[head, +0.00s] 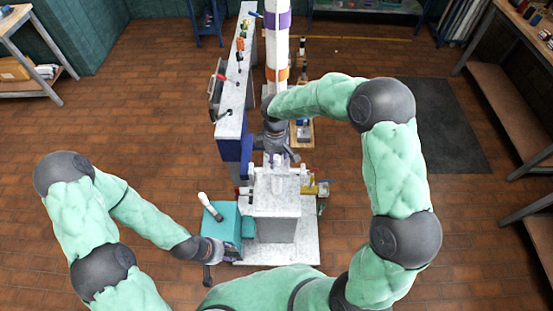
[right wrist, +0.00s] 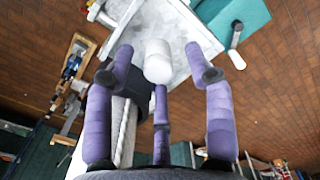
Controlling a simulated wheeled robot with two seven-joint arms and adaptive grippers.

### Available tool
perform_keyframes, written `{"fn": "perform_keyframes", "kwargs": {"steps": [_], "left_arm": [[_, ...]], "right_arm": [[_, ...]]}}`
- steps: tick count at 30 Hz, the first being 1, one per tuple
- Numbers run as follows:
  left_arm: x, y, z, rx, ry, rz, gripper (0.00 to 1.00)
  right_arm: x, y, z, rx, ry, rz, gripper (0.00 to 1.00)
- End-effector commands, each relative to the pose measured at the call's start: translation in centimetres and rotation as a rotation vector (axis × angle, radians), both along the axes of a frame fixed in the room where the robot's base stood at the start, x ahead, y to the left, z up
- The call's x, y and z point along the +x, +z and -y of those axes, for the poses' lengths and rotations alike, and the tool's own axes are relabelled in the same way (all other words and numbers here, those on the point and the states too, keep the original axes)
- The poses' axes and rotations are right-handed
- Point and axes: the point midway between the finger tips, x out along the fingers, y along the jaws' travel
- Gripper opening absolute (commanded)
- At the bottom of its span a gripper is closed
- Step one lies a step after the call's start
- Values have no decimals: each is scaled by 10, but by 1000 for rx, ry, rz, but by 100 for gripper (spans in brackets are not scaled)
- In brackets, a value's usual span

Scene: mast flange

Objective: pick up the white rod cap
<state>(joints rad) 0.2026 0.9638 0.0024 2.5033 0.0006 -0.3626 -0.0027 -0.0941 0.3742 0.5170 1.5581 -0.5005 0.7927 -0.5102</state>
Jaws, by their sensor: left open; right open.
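A short white cylinder that looks like the white rod cap (right wrist: 158,60) shows in the right wrist view, over the pale machine top. My right gripper (right wrist: 159,88) has three purple fingers spread apart, with the cylinder seen between the tips; I see no finger touching it. In the head view my right gripper (head: 281,152) hangs just behind the small white parts (head: 278,184) on the grey block; which of them is the cap is too small to tell. My left gripper (head: 214,268) is open and empty, low beside the teal box.
The grey block (head: 277,206) stands on a pale base plate (head: 306,245). The teal box (head: 222,229) with a white-handled lever (head: 209,206) is at its left. A tall white mast (head: 277,55) and a long panel (head: 238,85) rise behind. Brick floor is free at both sides.

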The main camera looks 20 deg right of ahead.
Motion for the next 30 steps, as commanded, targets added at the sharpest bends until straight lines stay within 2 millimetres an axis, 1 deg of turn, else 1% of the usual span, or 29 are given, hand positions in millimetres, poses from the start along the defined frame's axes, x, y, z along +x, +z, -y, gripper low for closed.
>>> {"fn": "perform_keyframes", "kwargs": {"steps": [5,6,8,9,10,17,18,23,26,30], "left_arm": [[0,0,0,0,0,0,46],[0,0,0,0,0,0,46],[0,0,0,0,0,0,46],[0,0,0,0,0,0,46],[0,0,0,0,0,0,46],[0,0,0,0,0,0,46],[0,0,0,0,0,0,46],[0,0,0,0,0,0,46],[0,0,0,0,0,0,46],[0,0,0,0,0,0,46]], "right_arm": [[0,0,0,0,0,1,54],[0,0,0,0,0,1,43],[0,0,0,0,0,1,26],[0,1,0,0,0,1,14],[0,1,0,0,0,1,6],[0,1,0,1,0,1,5],[0,1,0,0,0,1,0],[0,1,0,0,-1,1,0],[1,5,0,1,-1,3,0],[1,16,0,1,-1,4,0]]}}
